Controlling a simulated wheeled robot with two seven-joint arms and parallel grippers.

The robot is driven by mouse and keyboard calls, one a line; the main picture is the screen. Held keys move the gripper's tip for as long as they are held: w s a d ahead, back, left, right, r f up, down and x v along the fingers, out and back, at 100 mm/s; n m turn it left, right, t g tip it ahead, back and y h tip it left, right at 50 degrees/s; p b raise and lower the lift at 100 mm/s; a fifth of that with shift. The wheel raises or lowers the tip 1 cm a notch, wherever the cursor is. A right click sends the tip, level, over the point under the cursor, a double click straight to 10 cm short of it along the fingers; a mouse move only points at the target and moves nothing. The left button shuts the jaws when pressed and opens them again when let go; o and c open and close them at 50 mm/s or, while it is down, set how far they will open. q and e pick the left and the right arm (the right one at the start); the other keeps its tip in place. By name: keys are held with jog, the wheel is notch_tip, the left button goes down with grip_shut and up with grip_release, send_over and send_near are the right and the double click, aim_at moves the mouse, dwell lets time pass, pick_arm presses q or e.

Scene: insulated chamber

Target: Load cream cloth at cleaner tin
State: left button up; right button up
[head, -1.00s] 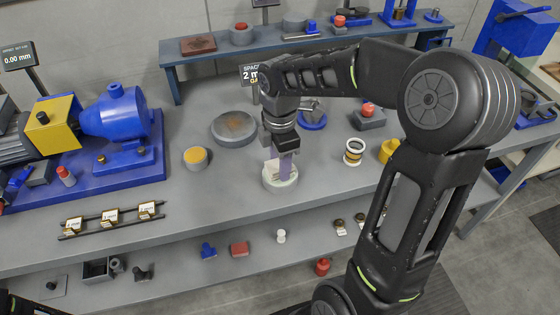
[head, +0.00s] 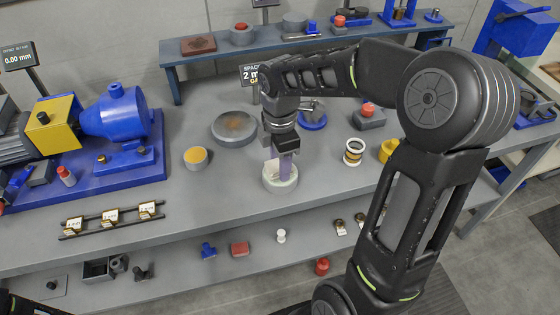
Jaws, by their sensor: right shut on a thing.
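My right gripper (head: 285,156) reaches down from above, over a low round pale tin (head: 281,189) on the grey bench. It is shut on a small pale piece, which I take to be the cream cloth (head: 271,170). The cloth is partly hidden by the gripper and a lilac-coloured part at the fingers. Its lower end is at the tin's open top; I cannot tell whether it touches the contents. My left gripper is not visible; only a dark bit of my own body shows at the lower left corner.
A yellow-topped tin (head: 196,157) and a grey round plate (head: 233,128) stand to the left. A rack with tags (head: 110,217) lies at the front left.

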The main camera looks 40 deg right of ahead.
jog(key=shift+r+p, duration=2.85)
jog(key=shift+r, duration=0.6)
jog(key=shift+m, duration=1.1)
jog(key=m, duration=0.2)
jog(key=w+m, duration=0.1)
jog(key=shift+d+r+m, duration=0.25)
jog(key=shift+r+m, duration=0.05)
jog(key=shift+r, duration=0.05)
jog(key=w+a+f+m, duration=0.3)
jog(key=w+a+m, duration=0.6)
jog(key=a, duration=0.3)
jog(key=shift+w+a+f, duration=0.15)
jog(key=shift+w+a, duration=0.05)
jog(key=shift+a, duration=0.2)
